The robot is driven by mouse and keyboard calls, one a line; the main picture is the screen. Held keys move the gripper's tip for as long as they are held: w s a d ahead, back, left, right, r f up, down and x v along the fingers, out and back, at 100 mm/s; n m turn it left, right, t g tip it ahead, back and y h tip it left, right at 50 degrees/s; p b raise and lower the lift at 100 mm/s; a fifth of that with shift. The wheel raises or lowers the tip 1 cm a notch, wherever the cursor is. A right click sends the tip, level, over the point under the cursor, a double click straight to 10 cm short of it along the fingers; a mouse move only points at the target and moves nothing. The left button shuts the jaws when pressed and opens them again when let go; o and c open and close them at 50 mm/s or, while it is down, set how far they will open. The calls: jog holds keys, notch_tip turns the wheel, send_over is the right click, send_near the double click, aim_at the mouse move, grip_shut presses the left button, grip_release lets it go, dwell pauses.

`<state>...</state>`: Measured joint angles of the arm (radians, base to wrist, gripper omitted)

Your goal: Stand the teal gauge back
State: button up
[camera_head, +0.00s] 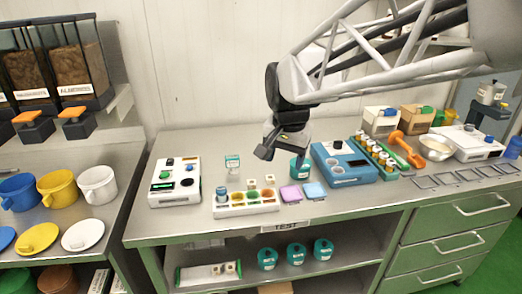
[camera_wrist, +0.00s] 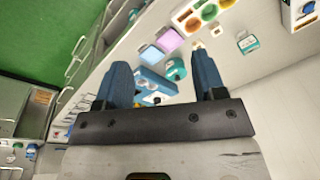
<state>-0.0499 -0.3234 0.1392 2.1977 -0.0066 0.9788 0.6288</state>
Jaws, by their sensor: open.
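A round teal item with a white label (camera_head: 300,168) stands on the steel bench, just right of and below my gripper (camera_head: 280,150). It shows between my fingers in the wrist view (camera_wrist: 176,70), apart from them. I take it for the teal gauge, but its dial cannot be made out. A smaller teal-and-white piece (camera_head: 232,163) stands further left at the back of the bench, and also shows in the wrist view (camera_wrist: 247,43). My gripper is open and empty above the bench, with blue fingers (camera_wrist: 162,66) spread wide.
A white tray with coloured wells (camera_head: 246,211), pink (camera_head: 291,195) and blue (camera_head: 315,191) pads, and a blue device (camera_head: 345,172) surround the gauge. A white control box (camera_head: 175,182) stands left. Several teal items (camera_head: 295,254) sit on the lower shelf. The bench's back left is mostly clear.

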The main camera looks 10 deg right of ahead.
jog(key=s+d+f+n, duration=0.1)
jog(key=s+f+n, duration=0.1)
jog(key=s, duration=0.7)
jog(key=s+d+f+n, duration=0.1)
jog(key=s+n, duration=0.3)
jog(key=s, duration=0.6)
jog(key=shift+s+d+f+t, duration=0.2)
jog(key=shift+d+f+t, duration=0.2)
jog(key=shift+f, duration=0.5)
